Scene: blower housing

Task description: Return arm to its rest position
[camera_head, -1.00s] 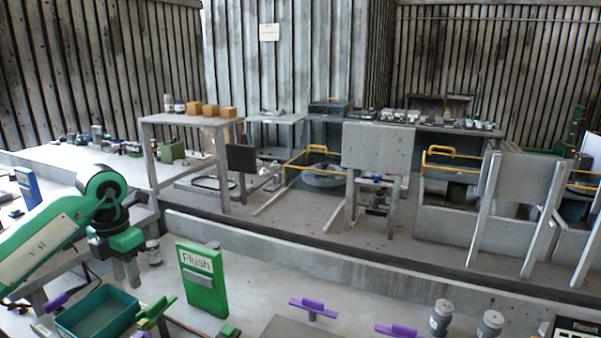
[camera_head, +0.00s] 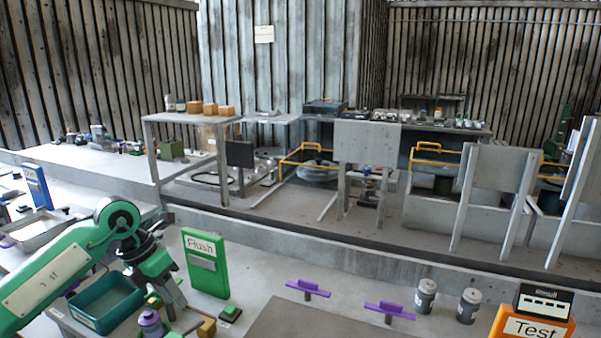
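My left arm (camera_head: 60,275), green and white, comes in from the left. Its gripper (camera_head: 172,302) points down over the bench, beside the right edge of a teal tray (camera_head: 82,322). The fingers are small and partly overlap in this view, so I cannot tell whether they are open or shut. I see nothing clearly held. My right arm and gripper are not in view.
A green "Flush" box (camera_head: 206,268) stands close right of the gripper. A purple-topped object (camera_head: 150,319) is just below it. Purple handles (camera_head: 308,287), grey canisters (camera_head: 425,296) and an orange "Test" box (camera_head: 533,328) are farther right.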

